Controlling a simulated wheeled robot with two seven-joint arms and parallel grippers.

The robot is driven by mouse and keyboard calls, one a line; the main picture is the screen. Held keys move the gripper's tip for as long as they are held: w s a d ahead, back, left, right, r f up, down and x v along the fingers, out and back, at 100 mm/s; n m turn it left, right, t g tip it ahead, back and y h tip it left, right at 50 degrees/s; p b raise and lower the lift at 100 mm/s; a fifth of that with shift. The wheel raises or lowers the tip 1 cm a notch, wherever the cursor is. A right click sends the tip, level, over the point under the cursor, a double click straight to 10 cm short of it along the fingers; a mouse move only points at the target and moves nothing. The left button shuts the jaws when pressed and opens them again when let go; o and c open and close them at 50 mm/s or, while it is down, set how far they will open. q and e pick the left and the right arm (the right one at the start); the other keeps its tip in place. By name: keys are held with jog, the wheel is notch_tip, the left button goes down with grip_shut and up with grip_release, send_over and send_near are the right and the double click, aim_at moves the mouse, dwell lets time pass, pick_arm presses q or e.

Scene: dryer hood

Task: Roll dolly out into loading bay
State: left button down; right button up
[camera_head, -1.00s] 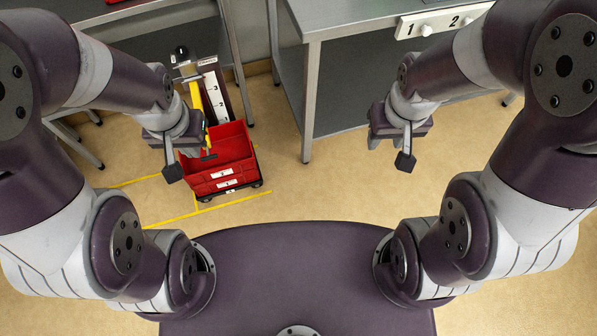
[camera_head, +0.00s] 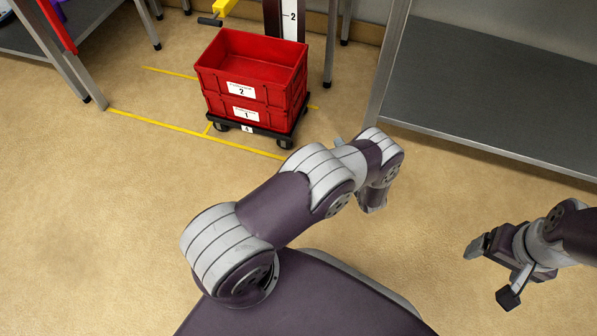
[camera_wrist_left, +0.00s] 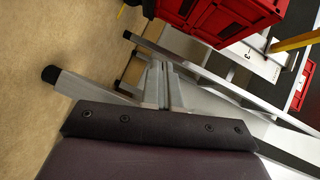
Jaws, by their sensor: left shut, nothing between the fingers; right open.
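A black wheeled dolly (camera_head: 267,133) stands on the floor with a stack of two red crates (camera_head: 262,58) on it, labelled 2 above and 1 below. The upper crate looks empty. The dolly is by the yellow floor lines (camera_head: 165,125); its near side is close to the front line. My left gripper (camera_head: 370,205) is right of the dolly and nearer me, apart from it; its fingers, best seen in the left wrist view (camera_wrist_left: 162,85), are shut and empty. My right gripper (camera_head: 490,275) is open and empty at the lower right, far from the dolly.
A post with a number scale (camera_head: 291,18) stands right behind the crates, with a yellow arm (camera_head: 224,8) and black handle (camera_head: 210,20) beside it. A grey metal bench (camera_head: 480,95) fills the right. Another table (camera_head: 60,50) is at left. Floor at left front is clear.

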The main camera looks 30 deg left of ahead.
pick_arm(q)
jog(key=s+f+y+b, duration=0.1)
jog(key=f, duration=0.2)
jog(key=s+a+f+y+b, duration=0.1)
jog(key=s+f, duration=0.1)
jog(key=s+a+f+y+b, duration=0.1)
jog(key=s+f, duration=0.1)
jog(key=f, duration=0.1)
jog(key=shift+s+f+m, duration=0.2)
jog(key=shift+f+m, duration=0.15)
jog(key=shift+m, duration=0.05)
jog(key=b, duration=0.5)
send_near(292, 135)
jog(key=shift+g, duration=0.4)
jog(key=w, duration=0.2)
jog(key=w+a, duration=0.1)
jog(key=w, duration=0.1)
jog(key=shift+w+f, duration=0.1)
jog(key=shift+f, duration=0.3)
jog(key=a, duration=0.1)
jog(key=a+b, duration=0.1)
jog(key=a, duration=0.1)
jog(key=shift+s+a+r, duration=0.1)
jog(key=shift+s+r, duration=0.1)
jog(key=shift+s, duration=0.1)
jog(key=shift+a+r, duration=0.1)
jog(key=shift+a, duration=0.2)
pick_arm(e)
notch_tip(292, 135, down, 13)
jog(key=shift+r, duration=0.15)
